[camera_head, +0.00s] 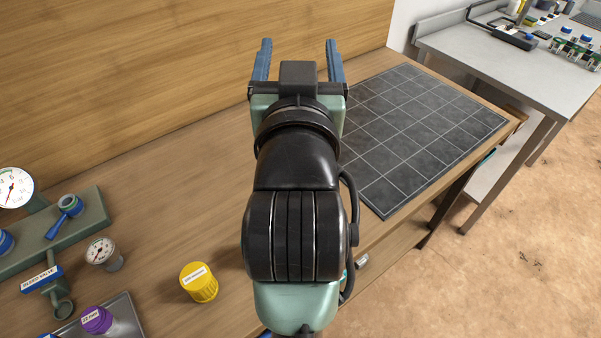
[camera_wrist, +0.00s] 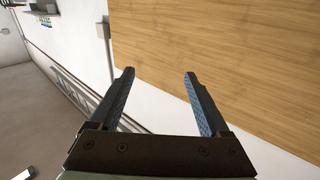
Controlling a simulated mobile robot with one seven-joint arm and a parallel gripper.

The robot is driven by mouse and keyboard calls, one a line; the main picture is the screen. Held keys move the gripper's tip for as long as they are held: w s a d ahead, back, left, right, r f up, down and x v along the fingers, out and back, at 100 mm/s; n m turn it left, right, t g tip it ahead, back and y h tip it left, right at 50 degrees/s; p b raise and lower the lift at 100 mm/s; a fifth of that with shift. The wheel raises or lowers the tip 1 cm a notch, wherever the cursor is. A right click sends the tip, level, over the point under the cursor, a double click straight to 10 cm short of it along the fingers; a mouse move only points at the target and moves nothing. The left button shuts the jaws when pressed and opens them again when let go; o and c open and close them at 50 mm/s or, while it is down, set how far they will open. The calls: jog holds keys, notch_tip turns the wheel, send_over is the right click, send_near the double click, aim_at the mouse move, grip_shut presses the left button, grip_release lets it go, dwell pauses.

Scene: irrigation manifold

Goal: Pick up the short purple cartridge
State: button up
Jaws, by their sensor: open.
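A short purple cartridge (camera_head: 97,320) with a white label stands on a grey metal tray (camera_head: 127,318) at the lower left of the head view. My gripper (camera_head: 299,62) is raised over the back of the bench, far to the upper right of the cartridge. Its two blue fingers are spread apart with nothing between them. The open fingers also show in the wrist view (camera_wrist: 160,90), facing a wooden panel and a white wall. The cartridge is not in the wrist view.
A yellow labelled cap (camera_head: 199,282) and a small gauge (camera_head: 101,252) stand on the wooden bench near the tray. A green manifold (camera_head: 85,215) with a blue-handled valve is at the left. A dark gridded mat (camera_head: 420,130) lies empty at the right. A wooden backboard (camera_head: 150,70) rises behind.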

jog(key=s+f+g+p, duration=0.1)
jog(key=s+f, duration=0.2)
jog(key=f, duration=0.6)
jog(key=s+f+g+p, duration=0.1)
jog(key=s+f, duration=0.3)
jog(key=f, duration=0.6)
jog(key=s+f+g, duration=0.2)
jog(key=s+f, duration=0.1)
jog(key=f, duration=0.7)
jog(key=shift+s+a+f+g+h+p, duration=0.2)
jog(key=shift+g+h+p, duration=0.1)
jog(key=shift+g+p, duration=0.1)
jog(key=shift+w+f, duration=0.1)
jog(key=shift+f, duration=0.1)
jog(key=x, duration=0.7)
jog(key=shift+r+p+x, duration=0.1)
jog(key=shift+p+x, duration=0.2)
jog(key=shift+x, duration=1.1)
jog(key=shift+r+p+x, duration=0.15)
jog(key=shift+p+x, duration=0.15)
jog(key=shift+x, duration=1.05)
jog(key=shift+a, duration=0.15)
jog(key=shift+w, duration=0.1)
jog(key=c, duration=1.2)
